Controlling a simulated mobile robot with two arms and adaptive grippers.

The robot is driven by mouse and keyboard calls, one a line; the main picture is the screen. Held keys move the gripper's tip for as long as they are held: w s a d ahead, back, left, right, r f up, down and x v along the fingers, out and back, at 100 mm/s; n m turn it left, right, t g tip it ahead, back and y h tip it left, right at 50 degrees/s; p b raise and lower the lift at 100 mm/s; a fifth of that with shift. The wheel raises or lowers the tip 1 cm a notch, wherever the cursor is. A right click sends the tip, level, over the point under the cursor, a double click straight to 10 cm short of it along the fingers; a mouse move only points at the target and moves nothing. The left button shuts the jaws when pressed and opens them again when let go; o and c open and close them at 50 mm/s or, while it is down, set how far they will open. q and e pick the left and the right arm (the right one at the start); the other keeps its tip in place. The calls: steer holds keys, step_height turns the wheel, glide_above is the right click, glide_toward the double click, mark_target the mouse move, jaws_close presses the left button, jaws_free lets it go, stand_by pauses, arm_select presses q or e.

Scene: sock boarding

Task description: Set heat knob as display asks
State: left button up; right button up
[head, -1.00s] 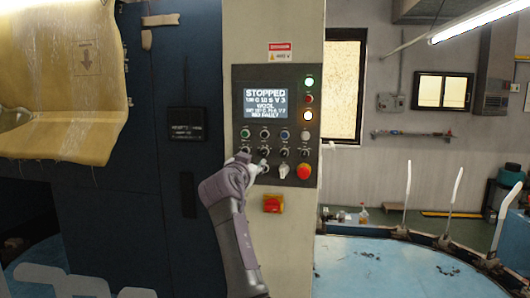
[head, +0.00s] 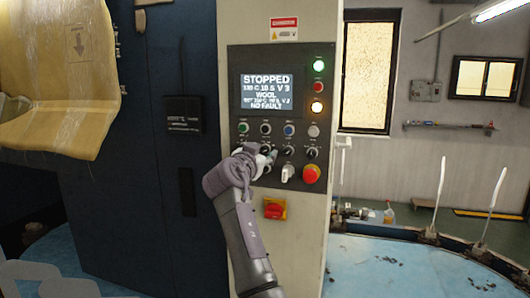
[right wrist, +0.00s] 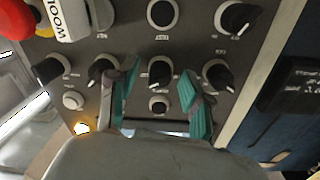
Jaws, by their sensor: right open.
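The control panel (head: 243,108) has a lit display (head: 266,95) reading "STOPPED", "WOOL" and "NO FAULT", with small settings lines that are hard to read. Below it is a row of black knobs with white pointer marks. My right gripper (head: 267,157) is at this row, covering part of it. In the right wrist view, which sees the panel upside down, its open teal-padded fingers (right wrist: 160,98) stand on either side of one black knob (right wrist: 160,72), apart from it. Knob labels are too small to read, so I cannot tell which is heat. My left gripper is out of view.
A red-yellow switch (head: 275,209) is lower on the column. Neighbouring knobs (right wrist: 103,72) (right wrist: 217,74) are close to the fingers. A blue table (head: 380,265) lies to the right.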

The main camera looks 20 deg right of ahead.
steer(key=shift+s+a+r, duration=0.1)
steer(key=shift+s+a, duration=0.05)
steer(key=shift+a, duration=0.05)
steer(key=shift+c, duration=2.1)
steer(key=shift+d, duration=0.15)
jaws_close()
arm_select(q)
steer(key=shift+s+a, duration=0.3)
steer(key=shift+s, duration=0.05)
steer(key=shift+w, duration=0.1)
